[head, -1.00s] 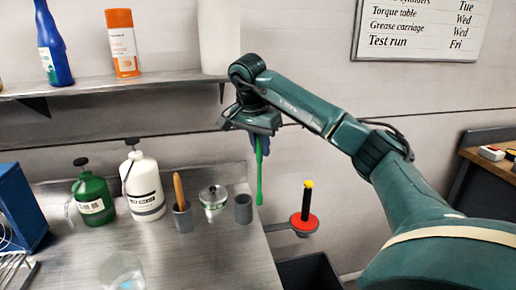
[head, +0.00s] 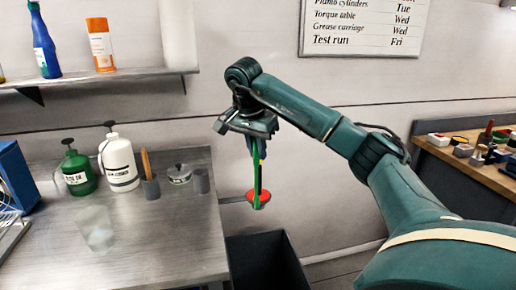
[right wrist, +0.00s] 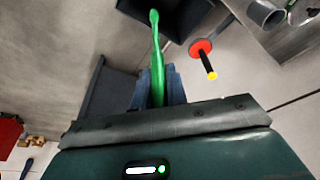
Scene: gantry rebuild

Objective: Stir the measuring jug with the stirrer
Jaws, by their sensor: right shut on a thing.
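My right gripper (head: 257,150) is shut on a long green stirrer (head: 257,182), which hangs down in the air beyond the bench's right edge. In the right wrist view the stirrer (right wrist: 157,60) sticks out from between the blue-grey fingers (right wrist: 155,92). A clear vessel, which looks like the measuring jug (head: 97,234), stands at the front of the metal bench, well left of and apart from the stirrer. Its contents are hard to make out. My left gripper is not in view.
A red disc with a black post (right wrist: 200,47) shows behind the stirrer. Green (head: 77,172) and white (head: 119,165) pump bottles, a cup with a wooden handle (head: 151,187), a tin (head: 179,175) and a grey cup (head: 201,181) line the bench (head: 165,250). A dark bin (head: 265,265) stands beside it.

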